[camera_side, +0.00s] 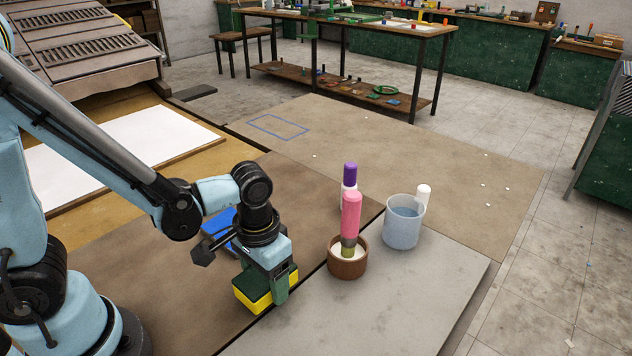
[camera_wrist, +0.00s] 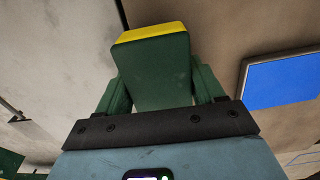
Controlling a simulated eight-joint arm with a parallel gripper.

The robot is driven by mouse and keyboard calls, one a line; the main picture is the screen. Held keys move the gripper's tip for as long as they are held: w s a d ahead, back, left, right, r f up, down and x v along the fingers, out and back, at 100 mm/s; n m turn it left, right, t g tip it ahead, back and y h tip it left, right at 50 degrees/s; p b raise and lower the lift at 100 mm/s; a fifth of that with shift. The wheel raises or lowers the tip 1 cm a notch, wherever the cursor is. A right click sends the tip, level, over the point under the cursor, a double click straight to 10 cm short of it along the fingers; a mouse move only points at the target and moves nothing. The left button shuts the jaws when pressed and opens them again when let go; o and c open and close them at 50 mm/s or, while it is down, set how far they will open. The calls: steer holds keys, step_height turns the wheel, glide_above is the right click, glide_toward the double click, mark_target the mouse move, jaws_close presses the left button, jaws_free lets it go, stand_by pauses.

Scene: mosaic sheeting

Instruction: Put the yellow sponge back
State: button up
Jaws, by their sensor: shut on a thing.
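The yellow sponge (camera_side: 253,299) has a dark green top layer and sits between the fingers of my gripper (camera_side: 264,287) in the side view. The fingers are green and shut on it. In the wrist view the sponge (camera_wrist: 152,62) shows its green face with a yellow strip at the far edge, and my gripper (camera_wrist: 158,88) has a finger against each side. The sponge is low over the seam between the brown board and the grey slab; I cannot tell whether it touches the surface. A blue flat piece (camera_side: 219,226) lies behind my gripper, partly hidden; it also shows in the wrist view (camera_wrist: 282,82).
To the right stand a brown pot (camera_side: 347,268) holding a pink-handled tool (camera_side: 351,215), a purple-capped bottle (camera_side: 349,175), a blue-grey cup of water (camera_side: 403,232) and a white-topped item (camera_side: 424,191). A blue outlined rectangle (camera_side: 278,127) marks the far board. The front grey slab (camera_side: 400,310) is clear.

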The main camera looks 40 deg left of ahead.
steer(key=shift+f, duration=0.4)
steer(key=shift+f, duration=0.1)
steer(key=o, duration=1)
step_height(320, 180, up, 12)
steer(key=shift+r, duration=0.1)
steer(key=w+a+r+t, duration=0.1)
steer(key=w+a+t, duration=0.1)
steer(key=a+t, duration=0.5)
steer(key=shift+a+r, duration=0.25)
steer(key=shift+a, duration=0.25)
